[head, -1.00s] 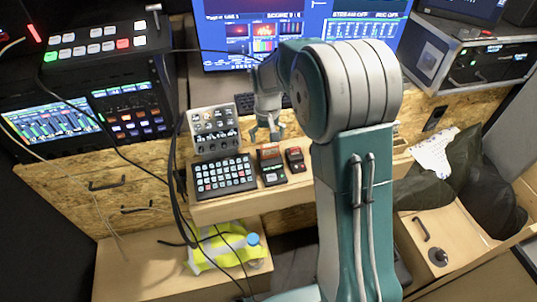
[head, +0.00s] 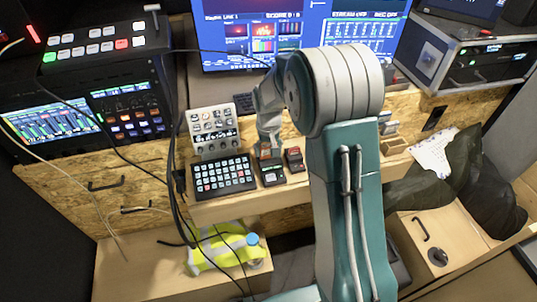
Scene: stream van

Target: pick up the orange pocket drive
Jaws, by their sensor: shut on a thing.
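My gripper (head: 268,147) is at the small dark device (head: 273,175) on the wooden shelf in the head view. Its fingers point down and are shut on a small orange-red piece (head: 265,154), which I take to be the orange pocket drive. The piece is at the back of the dark device, mostly hidden by the fingers. I cannot tell whether it is clear of the device or still touching it.
A black button pad (head: 223,176) lies left of the dark device, and a grey knob panel (head: 214,130) stands behind the pad. A second small dark device (head: 294,159) is close on the right. Monitors (head: 300,38) stand behind. Cables hang at the left.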

